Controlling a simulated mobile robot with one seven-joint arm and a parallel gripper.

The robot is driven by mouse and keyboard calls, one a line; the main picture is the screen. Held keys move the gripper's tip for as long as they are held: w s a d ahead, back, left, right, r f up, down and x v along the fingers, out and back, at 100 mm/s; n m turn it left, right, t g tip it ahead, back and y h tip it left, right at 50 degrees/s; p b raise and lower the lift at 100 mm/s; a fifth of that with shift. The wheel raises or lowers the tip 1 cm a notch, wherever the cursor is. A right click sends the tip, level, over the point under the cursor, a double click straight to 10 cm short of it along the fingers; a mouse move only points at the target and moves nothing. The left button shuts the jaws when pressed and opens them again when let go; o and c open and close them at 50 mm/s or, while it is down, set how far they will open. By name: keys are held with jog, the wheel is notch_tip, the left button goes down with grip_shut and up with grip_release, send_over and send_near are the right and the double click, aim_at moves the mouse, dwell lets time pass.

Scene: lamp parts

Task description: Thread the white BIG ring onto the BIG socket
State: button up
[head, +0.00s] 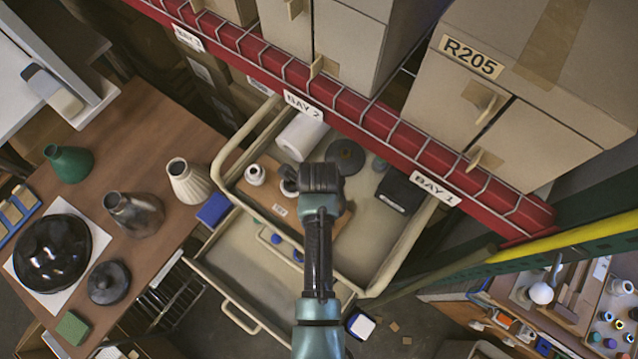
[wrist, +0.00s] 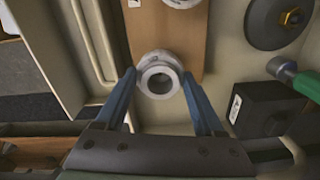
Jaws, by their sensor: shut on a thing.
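My gripper (wrist: 159,74) is over an open drawer, with its two blue fingers on either side of a white ring-shaped piece (wrist: 160,62), shut on it. The piece has a round hole with a grey inside, above the end of a wooden board (wrist: 170,32). In the head view it partly shows as a pale shape (head: 289,187) beside my gripper (head: 305,188). I cannot tell whether a socket sits inside the ring. A second white round part (head: 255,174) stands on the board; its edge shows in the wrist view (wrist: 181,3).
The drawer (head: 232,158) also holds a white roll (head: 300,135), a dark disc (head: 345,157) and a black box (head: 400,192). A red shelf beam (head: 345,98) runs close behind. A wooden table (head: 150,112) with lamp bodies stands left.

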jog(key=shift+s+f, duration=0.25)
jog(key=shift+s, duration=0.05)
jog(key=m, duration=0.6)
jog(key=shift+m, duration=0.4)
jog(key=o, duration=1.4)
jog(key=shift+w, duration=0.3)
jog(key=shift+r+n, duration=0.1)
jog(key=shift+n, duration=0.2)
jog(key=n, duration=0.6)
